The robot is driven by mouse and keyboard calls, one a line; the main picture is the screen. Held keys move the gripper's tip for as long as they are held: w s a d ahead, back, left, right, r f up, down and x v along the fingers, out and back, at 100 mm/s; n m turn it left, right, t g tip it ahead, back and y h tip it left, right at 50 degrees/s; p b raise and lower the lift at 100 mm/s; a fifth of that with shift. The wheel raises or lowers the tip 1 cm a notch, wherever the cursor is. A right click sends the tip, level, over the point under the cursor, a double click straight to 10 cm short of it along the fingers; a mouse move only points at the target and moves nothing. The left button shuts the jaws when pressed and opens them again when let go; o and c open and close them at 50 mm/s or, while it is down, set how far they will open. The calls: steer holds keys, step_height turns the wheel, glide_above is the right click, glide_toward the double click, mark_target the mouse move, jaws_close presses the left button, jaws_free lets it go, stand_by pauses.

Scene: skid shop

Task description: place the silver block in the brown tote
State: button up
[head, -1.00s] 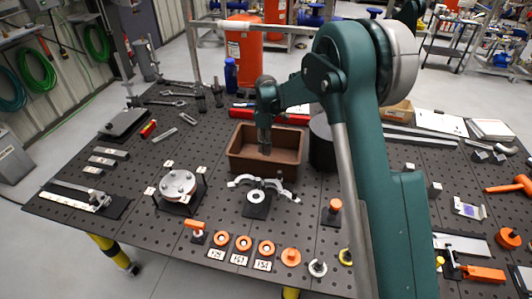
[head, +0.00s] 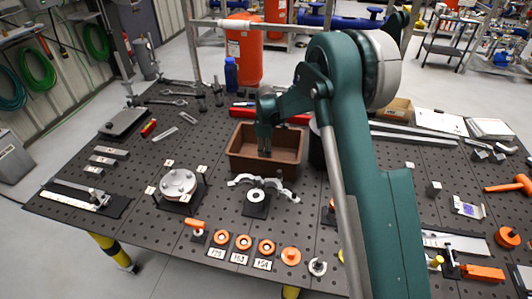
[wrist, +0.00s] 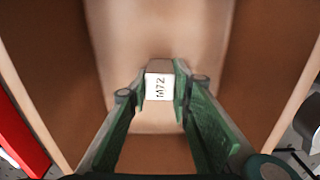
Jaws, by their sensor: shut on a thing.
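The silver block (wrist: 159,86), with a white label reading "M72", sits between the green fingers of my gripper (wrist: 159,92) in the wrist view. My gripper is shut on it. In the head view my gripper (head: 264,150) points down inside the opening of the brown tote (head: 258,172). The tote's walls (wrist: 50,75) surround the gripper and block in the wrist view. I cannot tell whether the block touches the tote floor. The block is not clearly made out in the head view.
A red bar (head: 270,116) lies behind the tote, and a dark cylinder (head: 316,150) stands close at its right. A silver clamp-like part (head: 262,182) lies in front. A round flanged piece (head: 178,184) stands at front left. The perforated table has free room left of the tote.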

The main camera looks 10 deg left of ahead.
steer(key=shift+f, duration=0.2)
steer(key=o, duration=1)
steer(key=shift+r, duration=0.2)
steer(key=shift+r, duration=6)
